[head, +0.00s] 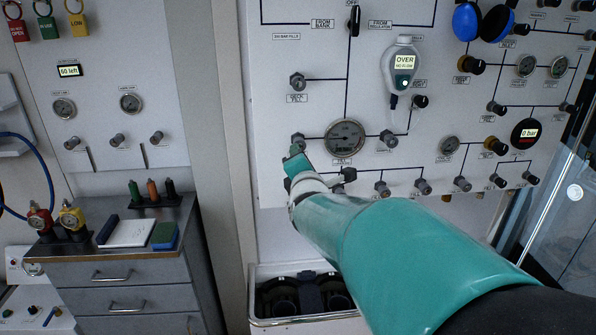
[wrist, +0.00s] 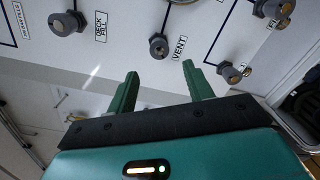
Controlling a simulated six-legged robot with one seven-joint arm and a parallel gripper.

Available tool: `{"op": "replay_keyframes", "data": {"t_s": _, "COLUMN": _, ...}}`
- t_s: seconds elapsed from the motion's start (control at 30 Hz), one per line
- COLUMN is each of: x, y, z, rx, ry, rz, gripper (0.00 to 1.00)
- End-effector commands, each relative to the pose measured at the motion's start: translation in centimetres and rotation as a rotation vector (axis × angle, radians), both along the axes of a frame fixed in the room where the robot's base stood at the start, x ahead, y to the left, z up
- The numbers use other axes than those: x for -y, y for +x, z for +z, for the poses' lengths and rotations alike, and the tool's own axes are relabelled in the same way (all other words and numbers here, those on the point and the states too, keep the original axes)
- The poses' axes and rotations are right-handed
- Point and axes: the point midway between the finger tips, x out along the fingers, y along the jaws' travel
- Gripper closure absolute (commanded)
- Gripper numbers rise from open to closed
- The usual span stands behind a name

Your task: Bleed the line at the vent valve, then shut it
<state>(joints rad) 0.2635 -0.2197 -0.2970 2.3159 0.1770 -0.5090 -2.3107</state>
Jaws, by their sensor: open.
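The vent valve is a small dark round knob (wrist: 158,45) on the white panel, with its VENT label (wrist: 180,47) beside it in the wrist view. In the head view its knob (head: 298,140) shows just above my gripper (head: 294,156), left of the large round gauge (head: 345,137). In the wrist view my gripper (wrist: 160,71) is open and empty. Its two green fingers are spread, and the knob appears between and beyond their tips, apart from them. In the head view my gripper and arm hide the panel just below the knob. The knob's turn position cannot be told.
The deck fill knob (head: 298,81) is above the vent valve. Another knob (head: 389,139) is right of the gauge, and a row of several knobs runs below. A handheld meter (head: 404,68) reads OVER. A drawer cabinet (head: 125,285) stands at left; an open bin (head: 300,323) is below.

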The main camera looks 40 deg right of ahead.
Motion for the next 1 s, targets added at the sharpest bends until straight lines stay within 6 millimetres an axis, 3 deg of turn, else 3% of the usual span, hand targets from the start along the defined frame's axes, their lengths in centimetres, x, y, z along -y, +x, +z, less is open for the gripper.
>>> {"op": "replay_keyframes", "data": {"t_s": 0.1, "x": -1.2, "y": -1.8, "z": 0.2, "rx": 0.003, "ry": -0.001, "rz": -0.001, "gripper": 0.48}}
{"op": "replay_keyframes", "data": {"t_s": 0.33, "x": -2.7, "y": -3.6, "z": 0.2, "rx": 0.000, "ry": 0.000, "rz": 0.000, "gripper": 0.48}}
{"op": "replay_keyframes", "data": {"t_s": 1.0, "x": -2.9, "y": -3.9, "z": 0.2, "rx": -0.001, "ry": 0.000, "rz": 0.001, "gripper": 0.48}}
